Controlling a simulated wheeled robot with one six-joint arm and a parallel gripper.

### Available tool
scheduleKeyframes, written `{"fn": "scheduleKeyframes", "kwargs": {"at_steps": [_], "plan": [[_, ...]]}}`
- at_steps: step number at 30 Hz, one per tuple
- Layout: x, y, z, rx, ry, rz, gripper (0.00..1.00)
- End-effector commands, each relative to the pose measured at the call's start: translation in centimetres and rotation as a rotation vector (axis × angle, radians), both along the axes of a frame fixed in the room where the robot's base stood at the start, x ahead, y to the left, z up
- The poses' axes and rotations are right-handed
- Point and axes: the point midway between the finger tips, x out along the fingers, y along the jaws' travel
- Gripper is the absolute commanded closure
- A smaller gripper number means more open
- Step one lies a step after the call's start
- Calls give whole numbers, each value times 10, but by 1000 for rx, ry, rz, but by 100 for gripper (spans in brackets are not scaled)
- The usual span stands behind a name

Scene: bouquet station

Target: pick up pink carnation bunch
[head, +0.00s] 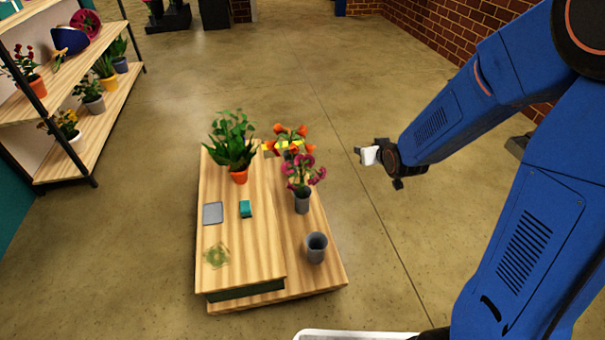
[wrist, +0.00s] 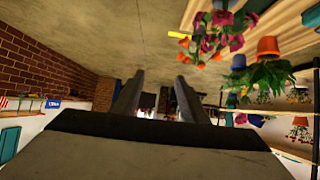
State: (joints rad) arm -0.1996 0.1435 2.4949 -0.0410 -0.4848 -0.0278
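The pink carnation bunch (head: 303,172) stands upright in a grey vase (head: 302,202) on the right part of the wooden station. In the wrist view, which looks upside down, the pink blooms (wrist: 212,42) are at the upper right, off to the side of the fingers. My gripper (head: 362,153) is in the air to the right of the bunch, apart from it. In the wrist view its two fingers (wrist: 158,80) stand apart with nothing between them, so it is open and empty.
Orange flowers (head: 288,137) stand just behind the pink bunch. A leafy plant in an orange pot (head: 239,176) is to the left. An empty grey vase (head: 316,248) stands in front. A teal block (head: 246,209) and grey square (head: 213,213) lie on the wooden top (head: 255,250).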

Motion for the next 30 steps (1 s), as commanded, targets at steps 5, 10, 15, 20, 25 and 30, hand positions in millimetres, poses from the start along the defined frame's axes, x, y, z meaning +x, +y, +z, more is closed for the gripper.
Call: {"fn": "scheduleKeyframes", "kwargs": {"at_steps": [5, 10, 15, 20, 25, 30], "plan": [[23, 26, -39, 18, -65, 39, 60], [38, 49, -74, 41, -133, 74, 60], [45, 71, -109, 66, -200, 109, 60], [44, 90, -142, 95, -264, 140, 60], [37, 108, -177, 128, -330, 169, 60], [22, 122, -211, 164, -395, 196, 60]]}}
